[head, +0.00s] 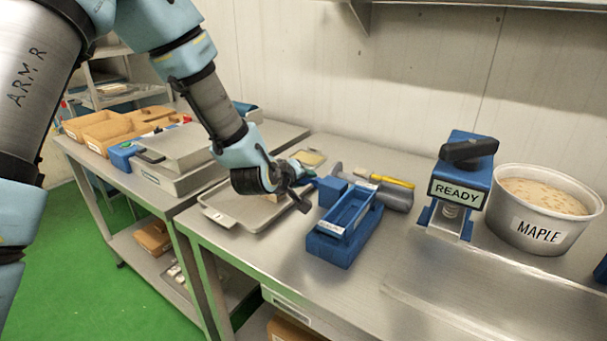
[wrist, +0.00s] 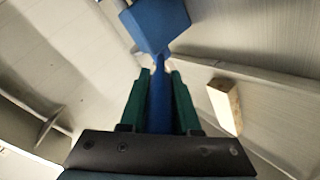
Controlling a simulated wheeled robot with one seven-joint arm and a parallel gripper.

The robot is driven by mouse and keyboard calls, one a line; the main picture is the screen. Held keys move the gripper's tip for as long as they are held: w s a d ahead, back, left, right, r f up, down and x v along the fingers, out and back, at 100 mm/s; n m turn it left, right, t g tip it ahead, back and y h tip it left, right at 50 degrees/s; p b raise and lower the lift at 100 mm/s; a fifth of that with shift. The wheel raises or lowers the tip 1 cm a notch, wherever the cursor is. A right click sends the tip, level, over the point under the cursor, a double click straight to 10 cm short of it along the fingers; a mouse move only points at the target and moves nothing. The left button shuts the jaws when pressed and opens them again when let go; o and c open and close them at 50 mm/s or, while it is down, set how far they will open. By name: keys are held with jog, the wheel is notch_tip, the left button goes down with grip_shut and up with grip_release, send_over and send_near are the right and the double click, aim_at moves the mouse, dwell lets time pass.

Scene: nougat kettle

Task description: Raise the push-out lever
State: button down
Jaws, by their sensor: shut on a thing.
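A blue mould frame (head: 345,228) with a long open slot stands on the steel table, a white label on its near end. A blue block (head: 331,190) sits at its far left end; a blue block (wrist: 155,25) also shows in the wrist view. My gripper (head: 306,186) is at the left of the frame. In the wrist view its two green fingers are shut on a slim blue bar, the push-out lever (wrist: 160,105), which runs between them towards the block. In the head view my gripper hides most of the lever.
A metal tray (head: 232,222) lies left of the frame, under my gripper. A pale bar (wrist: 225,105) shows at the right in the wrist view. A grey roller (head: 396,197) and yellow-handled tool (head: 390,180) lie behind. A READY press (head: 459,192) and MAPLE tub (head: 540,230) stand right.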

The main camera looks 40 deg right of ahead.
jog(key=shift+w+d+r+y+p, duration=0.1)
jog(key=shift+d+r+y+p, duration=0.15)
jog(key=shift+y+p, duration=0.2)
jog(key=c, duration=0.6)
grip_release()
jog(key=shift+a, duration=0.1)
jog(key=b+v, duration=0.3)
jog(key=v, duration=0.7)
jog(key=shift+a+r, duration=0.3)
